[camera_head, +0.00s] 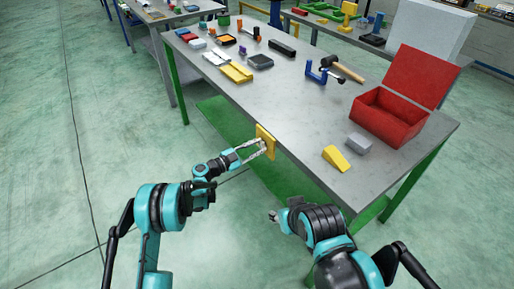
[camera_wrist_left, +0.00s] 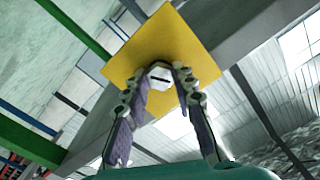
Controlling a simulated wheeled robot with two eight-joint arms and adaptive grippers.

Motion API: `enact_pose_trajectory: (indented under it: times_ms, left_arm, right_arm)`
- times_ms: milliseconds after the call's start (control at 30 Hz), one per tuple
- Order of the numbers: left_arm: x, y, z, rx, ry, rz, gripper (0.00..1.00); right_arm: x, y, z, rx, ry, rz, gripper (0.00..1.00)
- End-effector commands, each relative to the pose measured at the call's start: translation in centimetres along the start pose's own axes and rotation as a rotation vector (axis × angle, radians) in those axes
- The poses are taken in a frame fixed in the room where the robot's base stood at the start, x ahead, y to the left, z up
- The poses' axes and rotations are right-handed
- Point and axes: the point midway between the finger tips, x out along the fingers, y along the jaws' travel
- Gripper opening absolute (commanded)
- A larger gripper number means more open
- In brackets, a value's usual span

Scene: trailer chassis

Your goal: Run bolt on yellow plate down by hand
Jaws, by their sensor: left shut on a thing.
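The yellow plate (camera_head: 268,134) stands upright at the near edge of the grey table, in the middle of the head view. In the left wrist view the same plate (camera_wrist_left: 168,40) fills the upper middle as a tilted square. A pale bolt head (camera_wrist_left: 160,73) with a dark slot sits near the plate's lower middle. My left gripper (camera_head: 262,146) reaches the plate's face; its two fingertips (camera_wrist_left: 161,82) close on both sides of the bolt head. The bolt's shank is hidden. My right gripper (camera_head: 273,215) shows small in front of the table, away from the plate; its jaws are unclear.
On the grey table (camera_head: 290,100) stand an open red box (camera_head: 388,118), a grey block (camera_head: 359,143), a yellow wedge (camera_head: 336,158), a hammer (camera_head: 346,70) and a blue clamp-like piece (camera_head: 318,74). Several small parts lie farther back. The table top just behind the plate is clear.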

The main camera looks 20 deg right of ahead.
Motion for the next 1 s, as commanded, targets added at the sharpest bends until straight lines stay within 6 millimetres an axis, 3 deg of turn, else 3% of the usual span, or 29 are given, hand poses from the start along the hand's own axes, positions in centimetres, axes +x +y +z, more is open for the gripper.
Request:
enact_pose_trajectory:
  times_ms: [267, 300, 367, 733, 867, 1000]
  left_arm:
    - [-0.1, 0.1, 0.1, 0.0, 0.0, 0.001, 0.0]
    - [-0.1, 0.1, 0.1, 0.0, 0.0, 0.002, 0.33]
    - [-0.1, 0.1, 0.0, 0.0, 0.0, 0.001, 0.47]
    - [-0.5, 0.0, 0.0, -0.001, 0.0, 0.0, 0.47]
    - [-2.4, -0.1, 0.1, -0.001, -0.002, -0.003, 0.47]
    - [-5.5, -0.1, 0.1, -0.001, -0.002, -0.002, 0.47]
  right_arm:
    - [0.0, 0.0, 0.0, 0.0, 0.0, 0.0, 0.4]
    - [0.0, 0.0, 0.0, 0.0, 0.0, 0.0, 0.4]
    - [0.0, 0.0, 0.0, 0.0, 0.0, 0.0, 0.4]
    - [0.0, 0.0, 0.0, 0.0, 0.0, 0.0, 0.4]
    - [0.0, 0.0, 0.0, 0.0, 0.0, 0.0, 0.4]
    - [0.0, 0.0, 0.0, 0.0, 0.0, 0.0, 0.4]
